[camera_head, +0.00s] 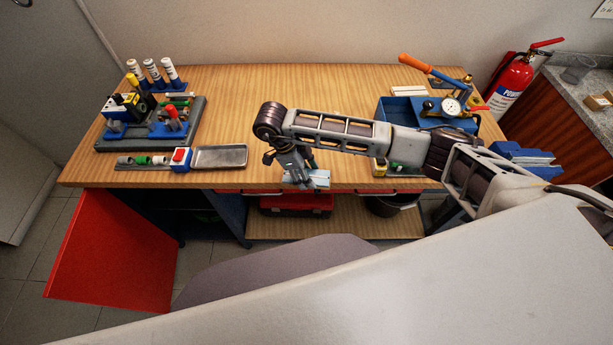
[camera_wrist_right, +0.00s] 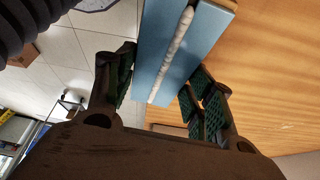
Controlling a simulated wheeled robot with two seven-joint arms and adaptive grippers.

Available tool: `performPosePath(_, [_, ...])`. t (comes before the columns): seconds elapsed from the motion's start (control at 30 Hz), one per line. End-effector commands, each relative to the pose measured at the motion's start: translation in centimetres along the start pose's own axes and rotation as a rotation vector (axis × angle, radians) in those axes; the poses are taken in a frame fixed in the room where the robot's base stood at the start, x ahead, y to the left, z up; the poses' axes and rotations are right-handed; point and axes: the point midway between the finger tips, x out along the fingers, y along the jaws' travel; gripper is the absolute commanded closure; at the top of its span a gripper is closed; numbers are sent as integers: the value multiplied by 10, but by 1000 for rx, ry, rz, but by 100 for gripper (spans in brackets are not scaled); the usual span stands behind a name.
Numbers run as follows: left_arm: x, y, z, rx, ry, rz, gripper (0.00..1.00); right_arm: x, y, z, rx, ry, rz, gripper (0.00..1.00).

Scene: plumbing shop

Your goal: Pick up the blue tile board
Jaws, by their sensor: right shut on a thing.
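The blue tile board (camera_wrist_right: 154,62) is light blue, with a whitish strip running along its middle in the right wrist view. In the head view a small part of the board (camera_head: 320,179) shows at the table's front edge. My right gripper (camera_head: 303,178) is shut on it. In the wrist view the fingers of my right gripper (camera_wrist_right: 164,82) lie on either side of the board. The board's far end runs out of the wrist view. My left gripper is not in view.
The wooden table (camera_head: 230,110) bears a grey metal tray (camera_head: 220,156), a tool stand (camera_head: 140,128) at left, and a blue tank with a gauge (camera_head: 453,107) at right. A red cabinet door (camera_head: 110,250) hangs open below. The table's middle back is clear.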

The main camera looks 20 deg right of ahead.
Motion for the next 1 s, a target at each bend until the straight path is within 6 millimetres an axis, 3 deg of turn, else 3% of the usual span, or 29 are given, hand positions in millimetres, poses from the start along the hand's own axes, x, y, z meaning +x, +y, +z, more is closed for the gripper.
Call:
performPosePath(0.37, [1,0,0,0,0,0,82,-8,-1,-3,1,0,-1,81])
performPosePath(1.0, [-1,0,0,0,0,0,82,-66,-1,-27,1,-1,-4,81])
